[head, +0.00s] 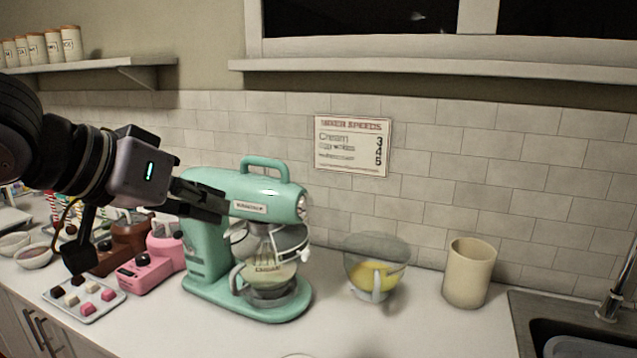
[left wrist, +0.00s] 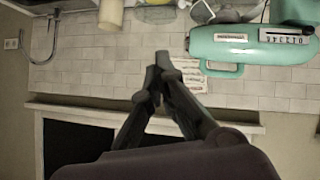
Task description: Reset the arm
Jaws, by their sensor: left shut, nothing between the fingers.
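My left arm comes in from the left in the head view. Its gripper (head: 212,202) is shut and empty, in front of the upper body of a mint-green stand mixer (head: 278,196). I cannot tell whether it touches the mixer. In the left wrist view the gripper's fingers (left wrist: 158,75) meet at the tips, with nothing between them. The mixer (left wrist: 240,45) shows there upside down at the upper right. My right gripper is in neither view.
A glass bowl with yellow contents (head: 376,268) and a beige canister (head: 469,272) stand right of the mixer. A sink (head: 570,325) is at the far right. A pink machine (head: 150,262) and a tray of small cubes (head: 84,318) stand left. The front middle counter is mostly clear.

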